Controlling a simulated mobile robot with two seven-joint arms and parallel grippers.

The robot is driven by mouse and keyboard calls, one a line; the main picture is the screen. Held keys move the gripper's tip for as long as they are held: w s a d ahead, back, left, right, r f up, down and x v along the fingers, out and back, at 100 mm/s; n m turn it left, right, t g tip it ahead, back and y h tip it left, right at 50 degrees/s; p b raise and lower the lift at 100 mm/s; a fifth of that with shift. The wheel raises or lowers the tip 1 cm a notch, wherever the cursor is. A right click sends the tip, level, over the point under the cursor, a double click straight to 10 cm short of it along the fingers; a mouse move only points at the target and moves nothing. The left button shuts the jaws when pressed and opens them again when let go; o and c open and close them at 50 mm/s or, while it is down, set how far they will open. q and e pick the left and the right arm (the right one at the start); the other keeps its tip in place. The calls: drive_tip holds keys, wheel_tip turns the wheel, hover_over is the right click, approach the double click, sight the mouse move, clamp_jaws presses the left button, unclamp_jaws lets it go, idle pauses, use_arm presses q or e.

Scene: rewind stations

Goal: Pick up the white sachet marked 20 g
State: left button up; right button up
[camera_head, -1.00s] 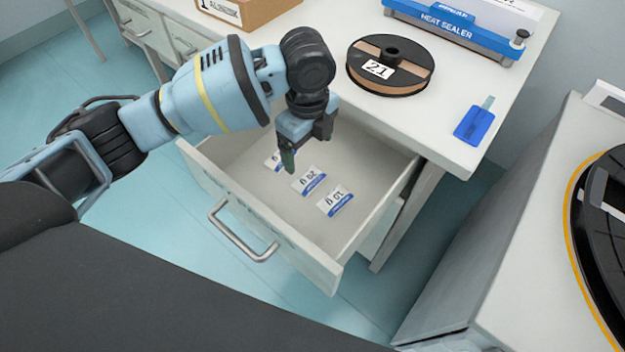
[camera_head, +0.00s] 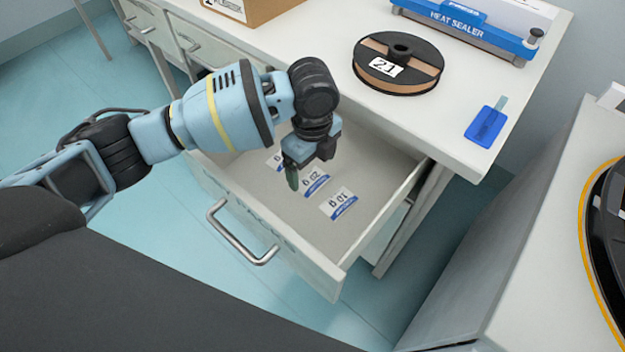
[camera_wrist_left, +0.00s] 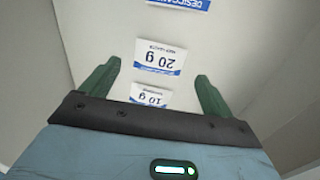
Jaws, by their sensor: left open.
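The white sachet marked 20 g (camera_head: 319,179) lies flat in the open drawer, with a blue band along one edge. It is the middle one of three sachets in a row. It also shows in the left wrist view (camera_wrist_left: 160,57). My left gripper (camera_head: 296,176) is open and empty, pointing down into the drawer and partly in front of the row. In the left wrist view, its green fingers (camera_wrist_left: 158,70) stand apart on either side of the 20 g sachet, seemingly above it; the exact height is unclear. My right gripper is not in view.

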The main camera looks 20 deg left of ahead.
sight(312, 179)
use_arm(q)
wheel_tip(312, 179, down, 4)
drive_tip(key=shift+r+b, duration=0.2)
drive_tip(key=shift+b, duration=0.2)
drive_tip(key=shift+c, duration=0.2)
drive_tip(key=c, duration=0.9)
drive_tip(key=shift+o, duration=0.2)
drive_tip(key=shift+r, duration=0.2)
wheel_tip(312, 179, up, 10)
drive_tip(key=p, duration=0.2)
drive_tip(key=shift+f, duration=0.15)
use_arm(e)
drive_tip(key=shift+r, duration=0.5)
